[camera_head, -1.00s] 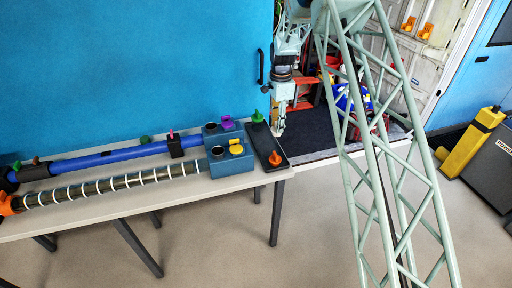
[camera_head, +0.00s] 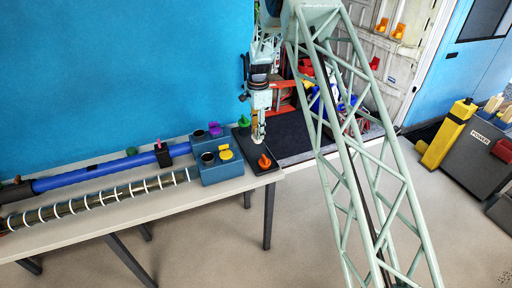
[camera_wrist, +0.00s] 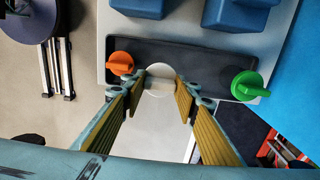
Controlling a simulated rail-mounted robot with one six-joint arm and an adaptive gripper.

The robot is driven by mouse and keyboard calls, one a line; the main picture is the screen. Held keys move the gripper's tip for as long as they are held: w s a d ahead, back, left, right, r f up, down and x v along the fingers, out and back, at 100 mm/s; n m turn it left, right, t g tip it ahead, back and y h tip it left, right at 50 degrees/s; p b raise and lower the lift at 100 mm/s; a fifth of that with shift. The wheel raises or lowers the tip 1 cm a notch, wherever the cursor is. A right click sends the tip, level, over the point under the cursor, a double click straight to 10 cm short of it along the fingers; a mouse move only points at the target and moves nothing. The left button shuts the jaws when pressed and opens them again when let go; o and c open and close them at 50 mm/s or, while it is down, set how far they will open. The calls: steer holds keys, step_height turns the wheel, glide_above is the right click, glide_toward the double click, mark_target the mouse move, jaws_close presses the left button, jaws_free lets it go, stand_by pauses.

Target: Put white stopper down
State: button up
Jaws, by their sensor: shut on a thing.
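The white stopper (camera_wrist: 160,76) is held between the fingertips of my gripper (camera_wrist: 160,88), seen in the wrist view over the dark tray (camera_wrist: 203,54). It lies between an orange stopper (camera_wrist: 121,63) on the left and a green stopper (camera_wrist: 248,87) on the right. In the head view my gripper (camera_head: 258,139) points down over the tray (camera_head: 246,138) at the right end of the table. The orange stopper (camera_head: 264,161) is just in front and the green one (camera_head: 243,121) behind. I cannot tell whether the white stopper touches the tray.
Blue boxes with a yellow cap (camera_head: 226,154) and a purple cap (camera_head: 215,129) stand left of the tray. A ringed duct (camera_head: 97,198) and a blue duct (camera_head: 95,172) run left along the table (camera_head: 160,205). The table's right edge is close to the tray.

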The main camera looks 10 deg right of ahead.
steer(key=shift+f, duration=2.55)
steer(key=shift+f, duration=0.1)
steer(key=shift+f+p, duration=0.35)
steer(key=shift+f, duration=1.4)
steer(key=shift+f, duration=0.15)
steer(key=o, duration=0.8)
steer(key=shift+o, duration=0.2)
steer(key=shift+r+b, duration=0.5)
steer(key=shift+r, duration=5.6)
